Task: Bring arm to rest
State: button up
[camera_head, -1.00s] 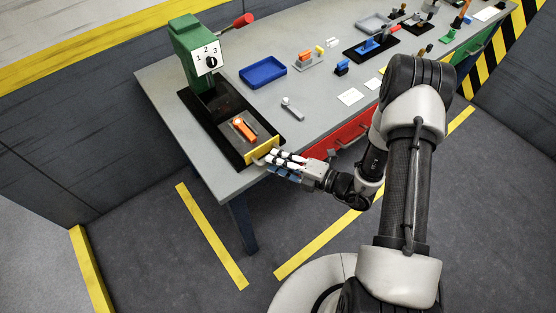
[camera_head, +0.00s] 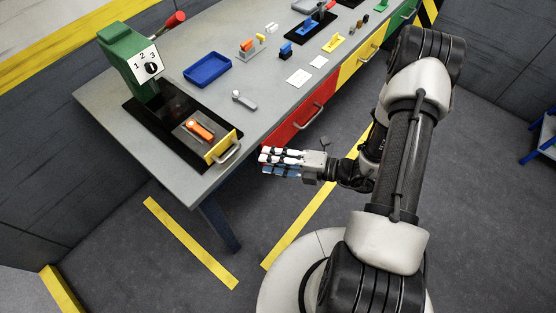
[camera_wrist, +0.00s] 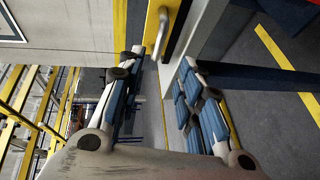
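My arm reaches left across the head view from my base at the bottom. My gripper (camera_head: 268,162) is off the bench's front edge, over the floor. In the wrist view my gripper (camera_wrist: 160,68) has its two sets of blue-padded fingers spread apart, with bare floor between them. It is open and empty. The yellow front panel (camera_head: 221,147) with its metal handle (camera_head: 228,155) is at the bench's near corner. My fingertips are apart from it, to its right in the head view. The handle (camera_wrist: 161,30) also shows beyond the fingertips in the wrist view.
The grey bench (camera_head: 180,185) carries a green machine (camera_head: 128,55) with a dial, an orange part (camera_head: 200,130), a blue tray (camera_head: 207,70) and several small parts. A red drawer (camera_head: 300,120) is just behind my gripper. Floor in front is clear. A blue stand (camera_head: 540,140) is far right.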

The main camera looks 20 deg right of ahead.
jog(key=shift+v, duration=0.9)
jog(key=s+a+r+n+g+h, duration=0.25)
jog(key=s+r+n+g, duration=0.25)
jog(key=r+n, duration=0.5)
jog(key=s+a+r+n+g+h, duration=0.2)
jog(key=s+a+r+n+g, duration=0.3)
jog(key=n, duration=1)
jog(key=s+d+r+n+t+h, duration=0.2)
jog(key=d+r+n+t+h, duration=0.1)
jog(key=n, duration=0.6)
jog(key=s+d+r+n+t+h, duration=0.3)
jog(key=d+r+n+h, duration=0.2)
jog(key=r+n, duration=0.3)
jog(key=shift+s+d+r+n+h, duration=0.3)
jog(key=shift+n+h, duration=0.15)
jog(key=shift+n, duration=0.25)
